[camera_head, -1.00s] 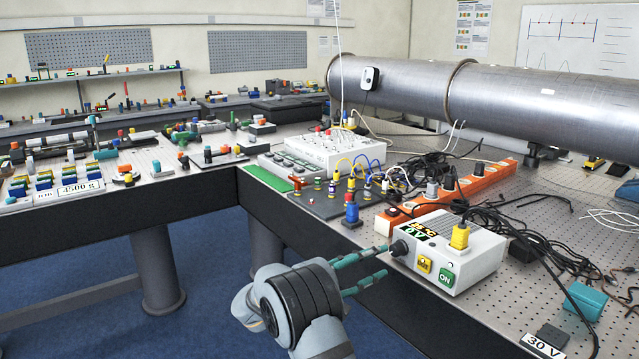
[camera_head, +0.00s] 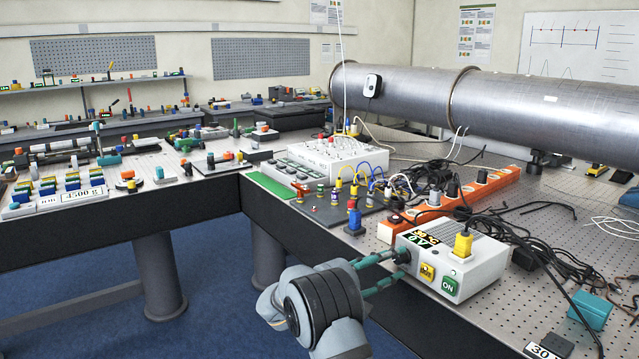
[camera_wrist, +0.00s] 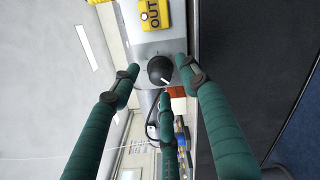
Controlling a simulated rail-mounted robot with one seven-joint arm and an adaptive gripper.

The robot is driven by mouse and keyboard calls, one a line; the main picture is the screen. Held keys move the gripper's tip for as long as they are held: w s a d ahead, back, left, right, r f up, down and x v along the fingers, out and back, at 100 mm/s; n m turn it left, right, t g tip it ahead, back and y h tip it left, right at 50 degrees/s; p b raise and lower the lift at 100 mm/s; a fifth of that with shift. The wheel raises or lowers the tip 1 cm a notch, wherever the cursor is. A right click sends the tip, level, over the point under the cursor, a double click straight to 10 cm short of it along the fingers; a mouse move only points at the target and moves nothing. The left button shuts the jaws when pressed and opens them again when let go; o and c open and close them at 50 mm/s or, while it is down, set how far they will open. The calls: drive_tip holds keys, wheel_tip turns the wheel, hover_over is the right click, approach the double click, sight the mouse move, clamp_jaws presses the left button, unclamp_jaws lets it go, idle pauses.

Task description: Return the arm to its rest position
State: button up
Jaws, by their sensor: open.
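My gripper (camera_head: 402,266) has dark green fingers that are spread open. It is at the front left side of a white power supply box (camera_head: 474,272), in front of the table edge. The box has a black knob (camera_head: 401,254) on that side. In the wrist view the black knob (camera_wrist: 160,70), with a white pointer line, sits between the spread fingertips of my gripper (camera_wrist: 160,80). I cannot tell whether any finger touches it. My grey wrist (camera_head: 325,305) is low in the head view, over the blue floor.
The box carries a yellow plug (camera_head: 463,243), a yellow label and a green ON label (camera_head: 449,286). An orange power strip (camera_head: 440,209) and black cables (camera_head: 540,250) lie behind it. A large metal pipe (camera_head: 540,105) runs across the back. Open floor (camera_head: 215,320) is at lower left.

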drive_tip(key=v, duration=1.1)
drive_tip(key=x, duration=1.2)
drive_tip(key=shift+w+f+m+b, duration=0.1)
drive_tip(key=shift+f+m+b, duration=0.4)
drive_tip(key=shift+b, duration=0.6)
drive_tip(key=m+b, duration=0.3)
drive_tip(key=shift+a+r, duration=0.1)
drive_tip(key=m+b, duration=0.2)
drive_tip(key=m, duration=0.1)
drive_tip(key=shift+m, duration=0.3)
drive_tip(key=m+b, duration=0.2)
drive_tip(key=m, duration=0.1)
drive_tip(key=shift+r, duration=0.1)
drive_tip(key=m, duration=0.3)
drive_tip(key=m+b, duration=0.1)
drive_tip(key=m, duration=0.1)
drive_tip(key=shift+r+m+b, duration=0.2)
drive_tip(key=shift+m+b, duration=0.1)
drive_tip(key=shift+m, duration=0.1)
drive_tip(key=m, duration=0.5)
